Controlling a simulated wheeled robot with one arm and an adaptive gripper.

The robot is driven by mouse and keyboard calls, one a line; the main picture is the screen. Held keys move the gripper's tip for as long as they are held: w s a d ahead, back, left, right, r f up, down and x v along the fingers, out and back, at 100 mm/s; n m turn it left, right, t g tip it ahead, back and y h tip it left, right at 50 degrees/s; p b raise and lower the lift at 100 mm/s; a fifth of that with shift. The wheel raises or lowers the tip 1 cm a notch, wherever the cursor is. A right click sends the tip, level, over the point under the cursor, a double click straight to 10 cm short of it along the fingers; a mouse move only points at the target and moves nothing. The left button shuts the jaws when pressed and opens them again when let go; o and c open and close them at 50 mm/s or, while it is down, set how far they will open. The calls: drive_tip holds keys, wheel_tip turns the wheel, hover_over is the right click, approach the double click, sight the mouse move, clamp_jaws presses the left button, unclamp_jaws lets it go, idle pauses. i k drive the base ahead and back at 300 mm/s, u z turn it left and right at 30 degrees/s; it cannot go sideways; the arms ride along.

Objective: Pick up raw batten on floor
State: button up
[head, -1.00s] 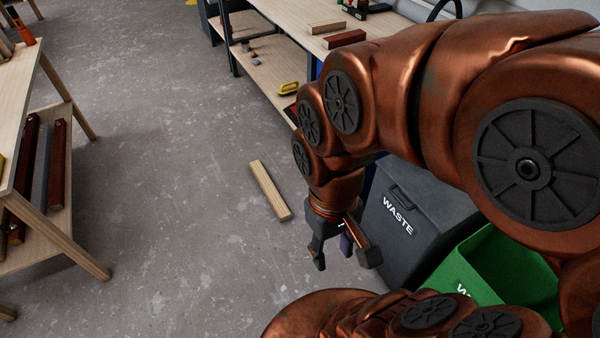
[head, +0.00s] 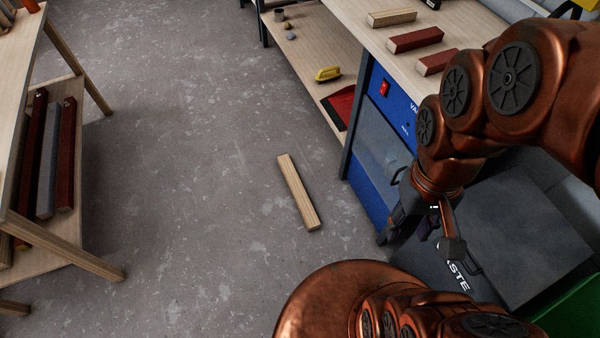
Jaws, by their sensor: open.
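The raw batten (head: 298,192) is a pale, unpainted wooden bar lying flat on the grey concrete floor in the middle of the head view. It is slightly slanted, with its near end towards the lower right. My gripper (head: 424,250) is open and empty. It points down to the right of the batten, in front of the blue cabinet and over the edge of the waste bin, clearly apart from the batten. The whole batten is visible.
A dark waste bin (head: 510,235) and a blue cabinet (head: 372,150) stand right of the batten. A workbench (head: 462,70) holds a pale batten and red battens. A rack (head: 62,232) with several painted battens is at left. The floor around the batten is clear.

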sight(310, 218)
drive_tip(key=u, duration=0.7)
drive_tip(key=i, duration=1)
drive_tip(key=u, duration=1)
